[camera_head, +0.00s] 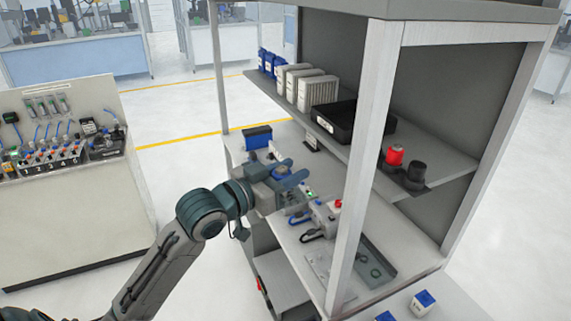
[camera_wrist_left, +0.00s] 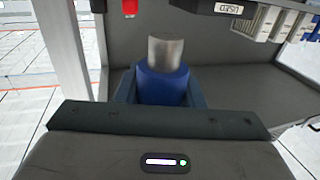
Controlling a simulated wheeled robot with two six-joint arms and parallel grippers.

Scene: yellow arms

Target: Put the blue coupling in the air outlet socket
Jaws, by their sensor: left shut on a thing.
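My left gripper (camera_head: 290,183) reaches in from the left over the lower worktop of the cabinet. In the left wrist view the gripper (camera_wrist_left: 162,95) is shut on the blue coupling (camera_wrist_left: 162,87), which has a blue body and a bare metal cylinder (camera_wrist_left: 165,53) at its far end. In the head view the coupling is hard to tell from the gripper's fingers. A grey-white device (camera_head: 326,214) with a red knob and a dark blue hose sits on the worktop just right of the gripper. I cannot make out which part is the air outlet socket. My right gripper is not in view.
The upper shelf carries white boxes (camera_head: 298,85), a black bin (camera_head: 350,122) and a red cylinder (camera_head: 394,156). A pale cabinet post (camera_head: 362,160) stands right of the gripper. A grey tray (camera_head: 372,262) lies on the worktop at front right. A blue box (camera_head: 257,137) stands behind.

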